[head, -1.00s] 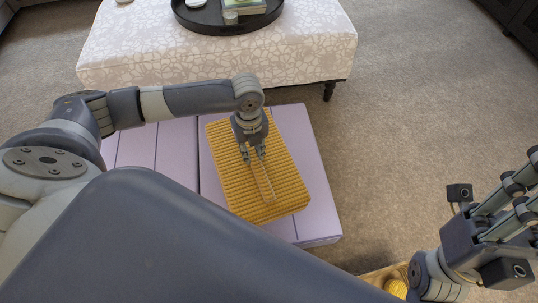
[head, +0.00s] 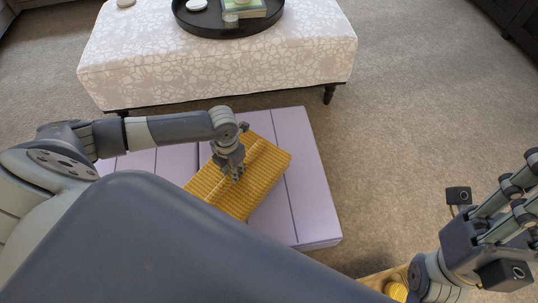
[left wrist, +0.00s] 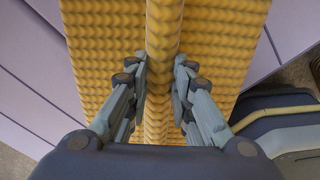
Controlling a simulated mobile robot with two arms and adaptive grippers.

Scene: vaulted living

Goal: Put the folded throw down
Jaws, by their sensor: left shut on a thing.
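The folded throw (head: 262,172) is a yellow, knobbly knit rectangle over the lavender padded seat (head: 311,205), partly hidden by my body. My left gripper (head: 235,176) points down at its top and is shut on a raised ridge of it. In the left wrist view, the ridge of the throw (left wrist: 162,35) runs between the two fingers of my left gripper (left wrist: 160,80). I cannot tell whether the throw's underside touches the seat. My right gripper (head: 512,195) is at the right edge, away from the throw, its fingers cut off by the frame.
A white-patterned ottoman (head: 215,62) with dark legs stands beyond the seat, carrying a round black tray (head: 195,25). Open carpet (head: 400,150) lies to the right. A wooden edge with something yellow (head: 396,291) shows at the bottom right.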

